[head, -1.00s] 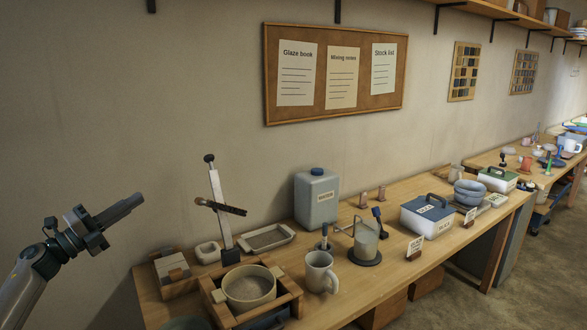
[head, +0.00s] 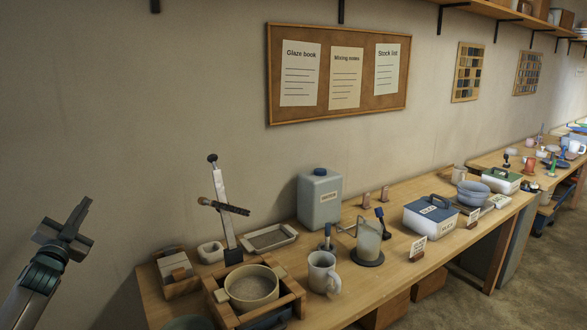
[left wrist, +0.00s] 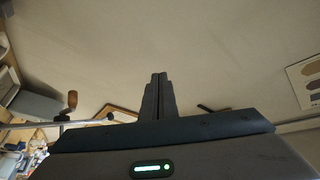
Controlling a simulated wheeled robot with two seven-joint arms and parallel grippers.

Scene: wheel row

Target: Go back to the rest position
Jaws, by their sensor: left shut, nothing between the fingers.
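My left gripper (head: 77,217) is at the far left of the head view, raised in front of the bare wall and left of the bench. It is shut and empty, with its fingers pointing up. In the left wrist view its two dark fingers (left wrist: 159,95) lie together, with the wall behind them. It touches nothing that I can see. My right gripper is in neither view.
The wooden bench (head: 400,265) runs along the wall. Its near end holds a wooden frame with a bowl (head: 250,287), an upright stand (head: 222,205), a mug (head: 322,272) and a grey canister (head: 319,198). A notice board (head: 340,112) hangs above. The space around my left gripper is clear.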

